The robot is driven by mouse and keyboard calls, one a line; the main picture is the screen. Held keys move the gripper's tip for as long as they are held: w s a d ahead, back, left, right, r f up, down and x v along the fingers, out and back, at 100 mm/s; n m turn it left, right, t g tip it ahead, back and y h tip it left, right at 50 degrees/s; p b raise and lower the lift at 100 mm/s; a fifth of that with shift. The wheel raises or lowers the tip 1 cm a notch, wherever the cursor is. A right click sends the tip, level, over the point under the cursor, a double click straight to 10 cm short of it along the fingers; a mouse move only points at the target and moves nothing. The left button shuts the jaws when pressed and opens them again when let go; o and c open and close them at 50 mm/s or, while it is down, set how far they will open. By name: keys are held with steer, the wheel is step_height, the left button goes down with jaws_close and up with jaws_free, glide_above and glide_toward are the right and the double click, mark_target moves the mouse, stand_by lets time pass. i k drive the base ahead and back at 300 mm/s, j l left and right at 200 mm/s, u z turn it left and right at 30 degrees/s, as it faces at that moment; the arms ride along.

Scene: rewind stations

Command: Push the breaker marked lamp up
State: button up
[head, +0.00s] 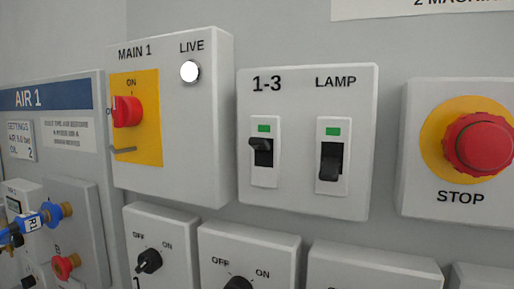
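The breaker marked LAMP (330,169) is on the right of a white breaker box (298,211) in the head view. Its black lever sits low in the slot, with the dark slot opening above it, so it looks down. A green patch shows above the lever. The breaker marked 1-3 (262,145) is to its left, its lever high in the slot, also with a green patch above. My gripper is not in view.
A red STOP button (478,142) on a yellow disc is to the right. The MAIN 1 box with a red rotary switch (127,111) and lit LIVE lamp (190,71) is to the left. Boxes with black OFF/ON knobs (149,260) sit below. The front of the breakers is clear.

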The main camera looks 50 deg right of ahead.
mark_target(330, 169)
steer(key=j+z, duration=0.1)
steer(key=z, duration=0.35)
steer(key=k+z, duration=0.1)
steer(key=z, duration=0.35)
steer(key=k+z, duration=0.1)
steer(key=z, duration=0.35)
steer(key=k+l+z, duration=0.3)
steer(key=k, duration=0.25)
steer(key=l, duration=0.1)
